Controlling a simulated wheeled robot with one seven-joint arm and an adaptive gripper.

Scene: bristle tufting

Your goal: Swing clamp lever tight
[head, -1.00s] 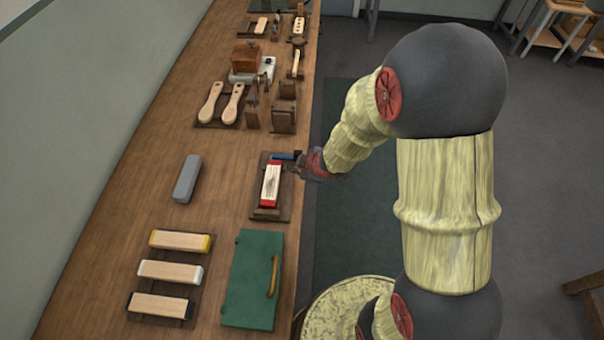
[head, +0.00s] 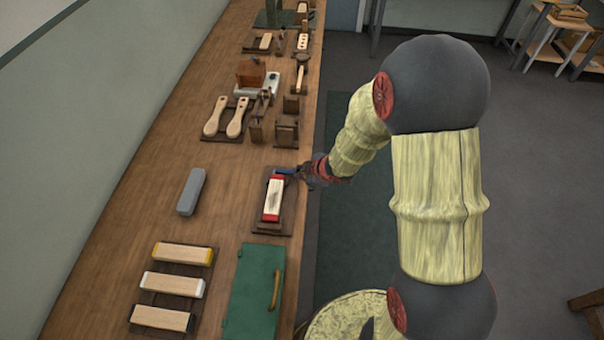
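The clamp lever (head: 285,171) shows as a small blue bar at the far end of a dark fixture (head: 284,225). The fixture holds a wooden block with red ends (head: 273,199) and lies near the bench's right edge. My gripper (head: 303,173) is at the right end of the blue lever, touching it or very close to it. The fingers are small and dark here, so I cannot tell whether they are open or shut. My arm comes in from the right.
A grey oblong block (head: 191,191) lies left of the fixture. A green panel with a yellow handle (head: 256,290) and three wooden blocks (head: 184,253) lie nearer. Wooden paddles (head: 237,119) and small stands (head: 287,131) are farther back. Bare bench (head: 230,210) lies between.

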